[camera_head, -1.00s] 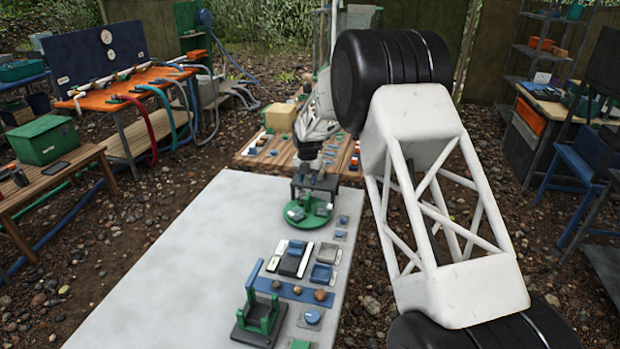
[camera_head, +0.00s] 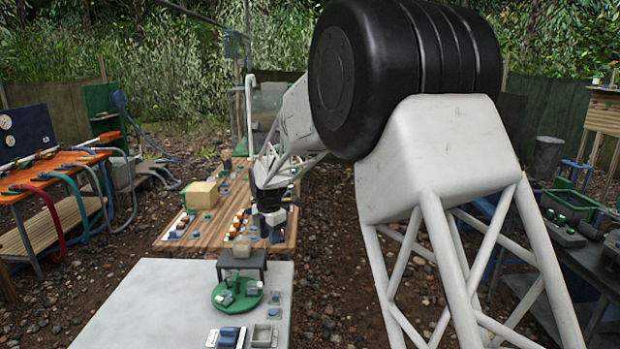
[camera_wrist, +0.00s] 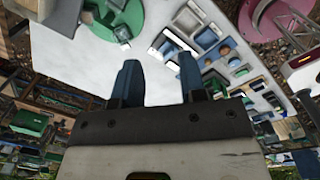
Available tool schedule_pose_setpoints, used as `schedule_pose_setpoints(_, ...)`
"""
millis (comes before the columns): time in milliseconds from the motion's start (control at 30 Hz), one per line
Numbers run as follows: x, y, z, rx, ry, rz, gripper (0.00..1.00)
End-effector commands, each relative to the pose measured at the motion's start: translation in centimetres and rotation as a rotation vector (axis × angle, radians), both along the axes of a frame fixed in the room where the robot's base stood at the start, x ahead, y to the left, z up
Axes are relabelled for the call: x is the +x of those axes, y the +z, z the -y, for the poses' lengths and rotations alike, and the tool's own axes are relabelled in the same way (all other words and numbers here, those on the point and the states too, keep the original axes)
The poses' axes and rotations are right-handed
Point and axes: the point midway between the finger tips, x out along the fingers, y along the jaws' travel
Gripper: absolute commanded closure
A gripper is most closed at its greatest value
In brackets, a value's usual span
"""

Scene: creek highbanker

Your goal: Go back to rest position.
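My gripper (camera_wrist: 160,78) shows in the wrist view with its two blue-grey fingers apart and nothing between them, so it is open and empty. In the head view my gripper (camera_head: 270,228) hangs at the end of the white arm, in front of the wooden table and near the dark stand; its fingers are too small to read there. The white table (camera_head: 150,305) lies below and to the left. A round green turntable (camera_head: 238,293) with small grey pieces sits on it; it also shows at the top left of the wrist view (camera_wrist: 103,22).
A dark stand (camera_head: 241,262) is at the white table's far edge. The wooden table (camera_head: 190,241) behind holds small parts and a tan box (camera_head: 201,195). An orange bench (camera_head: 55,166) with hoses stands left. Dark benches (camera_head: 595,260) stand right. The white table's left part is clear.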

Motion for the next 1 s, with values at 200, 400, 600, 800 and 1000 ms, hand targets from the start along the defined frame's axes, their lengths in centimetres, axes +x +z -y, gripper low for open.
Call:
schedule_pose_setpoints(200, -3.7, 3.7, 4.5, 0.017, -0.224, 0.013, 0.62)
schedule_pose_setpoints(400, -7.4, 6.6, 8.2, 0.034, -0.427, 0.025, 0.62)
schedule_pose_setpoints(600, -11.4, 8.9, 11.7, 0.053, -0.633, 0.034, 0.62)
schedule_pose_setpoints(800, -15.7, 10.8, 15.0, 0.075, -0.837, 0.043, 0.62)
schedule_pose_setpoints(1000, -20.2, 12.2, 18.1, 0.099, -1.041, 0.052, 0.62)
